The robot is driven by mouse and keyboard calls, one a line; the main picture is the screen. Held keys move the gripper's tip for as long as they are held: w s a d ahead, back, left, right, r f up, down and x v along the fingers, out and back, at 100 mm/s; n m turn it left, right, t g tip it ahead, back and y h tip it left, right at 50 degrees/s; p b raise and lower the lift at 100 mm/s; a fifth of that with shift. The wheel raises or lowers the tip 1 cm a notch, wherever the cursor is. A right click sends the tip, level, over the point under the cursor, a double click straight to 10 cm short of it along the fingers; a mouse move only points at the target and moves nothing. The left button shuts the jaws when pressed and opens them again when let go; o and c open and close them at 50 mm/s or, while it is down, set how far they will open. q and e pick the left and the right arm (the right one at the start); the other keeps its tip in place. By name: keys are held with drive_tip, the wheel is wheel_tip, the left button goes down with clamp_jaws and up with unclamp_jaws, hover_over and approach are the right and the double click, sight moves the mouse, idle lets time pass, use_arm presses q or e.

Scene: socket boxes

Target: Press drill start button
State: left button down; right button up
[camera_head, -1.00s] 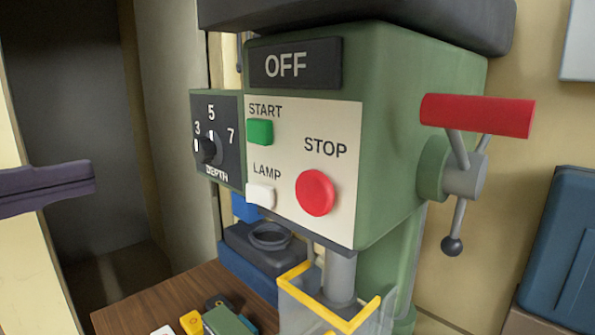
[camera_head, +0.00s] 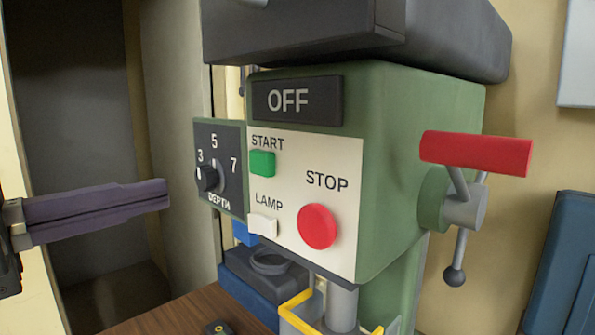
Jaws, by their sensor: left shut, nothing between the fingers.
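The green drill press (camera_head: 408,135) stands in the middle, with a display reading OFF (camera_head: 297,100). The green start button (camera_head: 263,163) is at the upper left of its white panel (camera_head: 290,205), below the word START. The red stop button (camera_head: 317,226) and the white lamp button (camera_head: 263,225) are lower on the panel. My left gripper (camera_head: 167,193) comes in from the left edge with its purple fingers shut and empty. In the picture, its tips are left of the depth dial and lower than the start button, apart from the panel. My right gripper is not in view.
The depth dial (camera_head: 219,165) projects at the panel's left side. A red-handled lever (camera_head: 475,153) sticks out to the right. A yellow-edged clear guard (camera_head: 300,302) is below. A wooden table (camera_head: 170,318) and a blue case (camera_head: 563,275) also show.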

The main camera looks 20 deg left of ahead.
sight(251, 171)
use_arm(q)
drive_tip(key=p+x, duration=0.1)
drive_tip(key=x, duration=0.2)
drive_tip(key=p+x, duration=0.2)
drive_tip(key=x, duration=0.2)
drive_tip(key=shift+r, duration=0.25)
drive_tip(key=shift+w+d+f+p, duration=0.1)
drive_tip(key=shift+w+d+p, duration=0.2)
drive_tip(key=shift+w+p, duration=0.25)
drive_tip(key=shift+w+d+f, duration=0.1)
drive_tip(key=shift+w+f, duration=0.05)
drive_tip(key=shift+w, duration=0.05)
drive_tip(key=shift+w, duration=0.1)
drive_tip(key=shift+w+d+f, duration=0.1)
drive_tip(key=shift+w+d, duration=0.05)
drive_tip(key=shift+w, duration=0.25)
